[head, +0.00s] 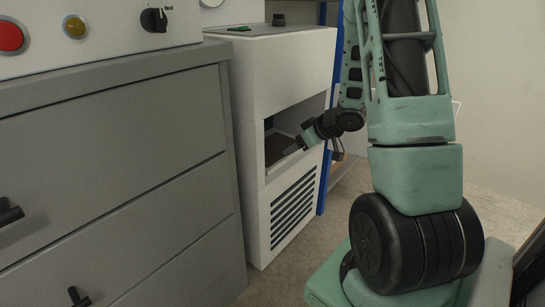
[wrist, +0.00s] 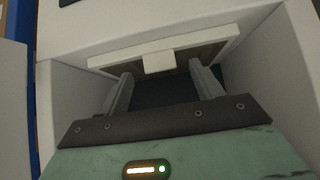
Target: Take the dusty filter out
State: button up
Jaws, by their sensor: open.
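The filter (wrist: 215,47) shows in the wrist view as a pale-framed panel with a brownish inner face, at the back of a recess in the white cabinet (head: 290,80). A pale tab (wrist: 159,61) stands out at the middle of its near edge. My gripper (wrist: 163,76) is open and empty, with its two fingers pointing at the filter, one on each side of the tab. I cannot tell whether the fingertips touch the frame. In the head view my gripper (head: 301,142) reaches into the cabinet opening from the right. Dust on the filter cannot be made out.
Recess walls stand close on both sides of my gripper in the wrist view. A grey drawer unit (head: 120,160) with black handles stands left of the cabinet. A louvred vent (head: 293,210) is below the opening. A blue post (head: 324,180) stands at the cabinet's right edge.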

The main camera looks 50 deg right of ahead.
jog(key=b+x, duration=0.1)
jog(key=x, duration=0.1)
jog(key=shift+w+f, duration=0.25)
jog(key=shift+f, duration=0.05)
jog(key=shift+r, duration=0.1)
jog(key=c, duration=1.1)
jog(key=shift+r, duration=0.1)
